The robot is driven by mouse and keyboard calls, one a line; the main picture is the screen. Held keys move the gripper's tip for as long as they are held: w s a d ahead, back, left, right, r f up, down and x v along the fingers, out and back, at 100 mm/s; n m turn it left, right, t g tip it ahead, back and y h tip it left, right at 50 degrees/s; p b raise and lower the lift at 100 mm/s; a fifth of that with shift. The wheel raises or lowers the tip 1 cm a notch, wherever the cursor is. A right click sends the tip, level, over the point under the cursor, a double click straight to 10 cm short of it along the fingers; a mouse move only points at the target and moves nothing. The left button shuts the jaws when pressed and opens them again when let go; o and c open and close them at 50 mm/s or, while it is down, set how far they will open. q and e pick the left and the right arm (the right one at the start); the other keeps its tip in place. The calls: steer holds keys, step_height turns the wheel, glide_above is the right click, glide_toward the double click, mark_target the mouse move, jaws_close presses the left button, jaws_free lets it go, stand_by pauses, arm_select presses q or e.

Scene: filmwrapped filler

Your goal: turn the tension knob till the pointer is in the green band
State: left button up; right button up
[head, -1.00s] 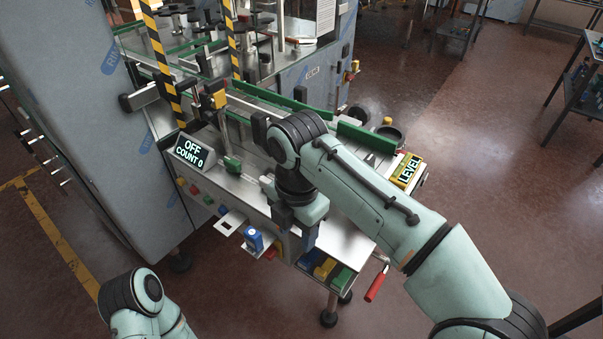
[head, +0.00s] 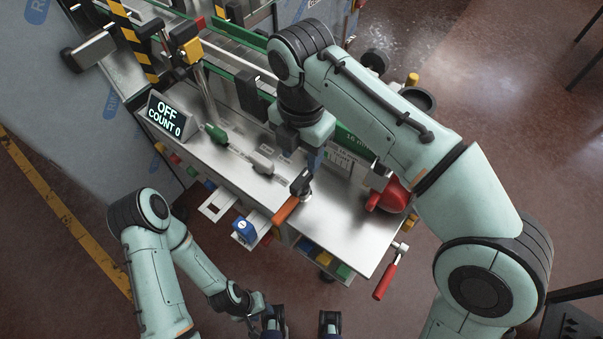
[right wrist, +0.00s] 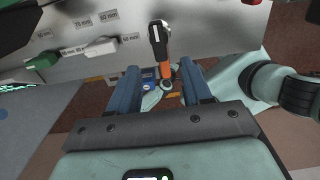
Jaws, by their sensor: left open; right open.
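No pointer or green band can be made out, and I cannot tell for sure which part is the tension knob. A red rounded part (head: 391,196) sits at the bench's right end, partly hidden by my right arm, and a black round part (head: 419,98) stands behind it. My right gripper (head: 312,158) is open above the bench top, pointing down. In the right wrist view its fingers (right wrist: 159,82) stand apart, with an orange-handled lever (right wrist: 163,62) seen between them; I cannot tell the height gap. My left gripper (head: 301,323) is open at the bottom edge, in front of the bench.
The steel bench top (head: 335,215) is mostly clear at the front. A display (head: 166,118) reads OFF, COUNT 0. A red-handled crank (head: 386,281) sticks out at the front right.

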mark_target(301, 179)
step_height(301, 179, down, 8)
steer(key=shift+w+f+b, duration=0.1)
steer(key=shift+w+b, duration=0.05)
steer(key=shift+b, duration=0.75)
steer(key=shift+c, duration=0.3)
jaws_close()
